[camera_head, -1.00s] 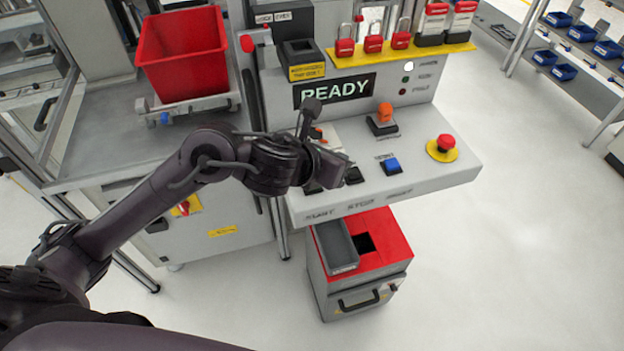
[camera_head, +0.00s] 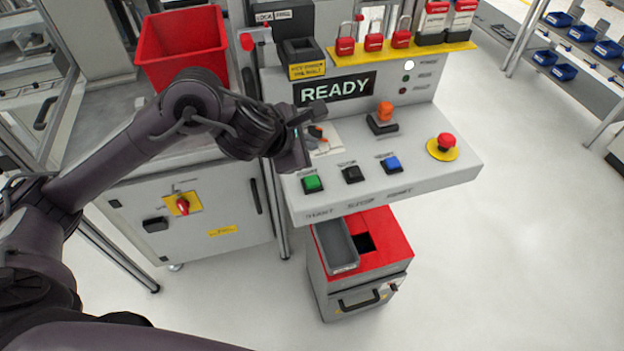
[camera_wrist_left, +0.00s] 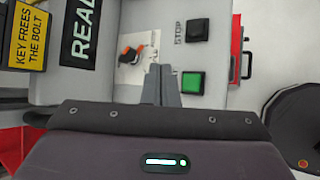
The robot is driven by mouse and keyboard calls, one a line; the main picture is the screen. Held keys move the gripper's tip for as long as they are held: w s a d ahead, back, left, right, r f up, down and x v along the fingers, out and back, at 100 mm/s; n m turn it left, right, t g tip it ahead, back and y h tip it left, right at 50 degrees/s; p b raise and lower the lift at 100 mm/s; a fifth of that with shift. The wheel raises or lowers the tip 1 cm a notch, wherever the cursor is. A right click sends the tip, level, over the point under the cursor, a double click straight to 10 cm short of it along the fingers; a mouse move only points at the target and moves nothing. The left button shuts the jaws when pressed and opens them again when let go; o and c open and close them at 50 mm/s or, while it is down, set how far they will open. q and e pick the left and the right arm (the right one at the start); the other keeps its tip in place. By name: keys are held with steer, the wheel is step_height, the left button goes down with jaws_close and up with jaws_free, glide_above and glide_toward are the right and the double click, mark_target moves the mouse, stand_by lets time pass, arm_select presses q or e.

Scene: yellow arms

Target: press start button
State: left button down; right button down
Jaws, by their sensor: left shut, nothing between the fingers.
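The green start button (camera_head: 312,184) sits at the left end of the button row on the sloped grey panel (camera_head: 440,175). It also shows in the left wrist view (camera_wrist_left: 193,82), just right of my fingertips. My left gripper (camera_head: 303,152) is shut and empty, above and a little left of the green button in the head view. Its closed fingers also show in the left wrist view (camera_wrist_left: 161,82). I see no contact with the button, though the exact gap is hard to judge. My right gripper is not in view.
A black stop button (camera_head: 352,174) and a blue button (camera_head: 392,163) sit right of the green one. An orange switch (camera_head: 384,112) and a red mushroom button (camera_head: 446,141) are farther back. A display (camera_head: 335,89) reads READY. A red bin (camera_head: 183,48) stands left.

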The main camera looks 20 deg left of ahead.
arm_select(q)
steer(key=b, duration=0.5)
glide_above(308, 183)
step_height(308, 183, down, 7)
steer(key=shift+f, duration=0.1)
steer(key=shift+f+b, duration=0.55)
steer(key=shift+b, duration=0.3)
stand_by(0.9)
steer(key=shift+f+b, duration=0.4)
steer(key=shift+b, duration=0.15)
steer(key=shift+f+b, duration=0.45)
steer(key=shift+b, duration=0.1)
stand_by(0.6)
steer(key=shift+r, duration=0.1)
steer(key=shift+r+p, duration=0.6)
steer(key=shift+r, duration=0.15)
